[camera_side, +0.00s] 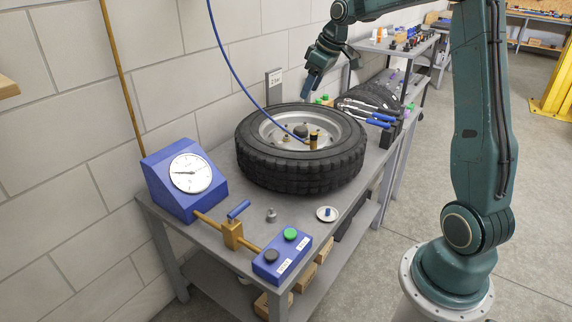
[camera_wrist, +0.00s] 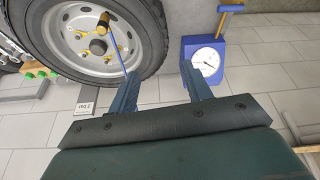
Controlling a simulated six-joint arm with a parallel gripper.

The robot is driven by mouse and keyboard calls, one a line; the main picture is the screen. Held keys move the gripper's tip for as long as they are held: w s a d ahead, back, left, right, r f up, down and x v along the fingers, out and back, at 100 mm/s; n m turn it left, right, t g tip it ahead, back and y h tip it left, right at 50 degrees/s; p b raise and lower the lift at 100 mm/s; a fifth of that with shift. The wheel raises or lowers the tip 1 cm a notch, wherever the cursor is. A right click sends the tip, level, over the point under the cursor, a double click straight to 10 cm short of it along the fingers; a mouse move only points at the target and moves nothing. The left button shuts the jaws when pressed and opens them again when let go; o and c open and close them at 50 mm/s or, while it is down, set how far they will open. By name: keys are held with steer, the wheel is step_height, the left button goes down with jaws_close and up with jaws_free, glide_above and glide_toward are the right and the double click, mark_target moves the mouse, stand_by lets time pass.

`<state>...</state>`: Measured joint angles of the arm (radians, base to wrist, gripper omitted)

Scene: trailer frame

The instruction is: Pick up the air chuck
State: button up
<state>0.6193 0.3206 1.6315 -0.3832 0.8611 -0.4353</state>
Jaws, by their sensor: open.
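The air chuck (camera_side: 313,140) looks like a small brass-and-dark piece at the end of a thin blue hose (camera_side: 237,75), upright on the wheel rim. It also shows in the wrist view (camera_wrist: 103,23) at the upper left, with the hose running down from it. The wheel (camera_side: 300,165) lies flat on the bench with its black tyre around a silver rim. My gripper (camera_side: 308,92) is above the far side of the tyre, apart from the chuck. In the wrist view my gripper (camera_wrist: 159,70) has its two fingers spread with nothing between them.
A blue gauge box (camera_side: 183,180) and a control box with buttons (camera_side: 282,255) stand on the near bench. A small sign (camera_side: 274,84) stands behind the wheel. Wrenches (camera_side: 368,112) lie beyond it. The block wall borders the bench on the left.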

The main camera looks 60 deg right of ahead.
steer(key=w+d+f, duration=0.2)
steer(key=d+f, duration=0.3)
steer(key=d, duration=0.3)
glide_toward(314, 133)
step_height(314, 133, up, 2)
steer(key=s+d, duration=0.1)
steer(key=shift+s+d+r+y, duration=0.15)
steer(key=shift+s+d+y, duration=0.05)
steer(key=shift+y, duration=0.1)
steer(key=x, duration=0.8)
steer(key=shift+a, duration=0.1)
steer(key=shift+w, duration=0.2)
steer(key=shift+f, duration=0.25)
steer(key=shift+x, duration=2.55)
steer(key=shift+w, duration=0.1)
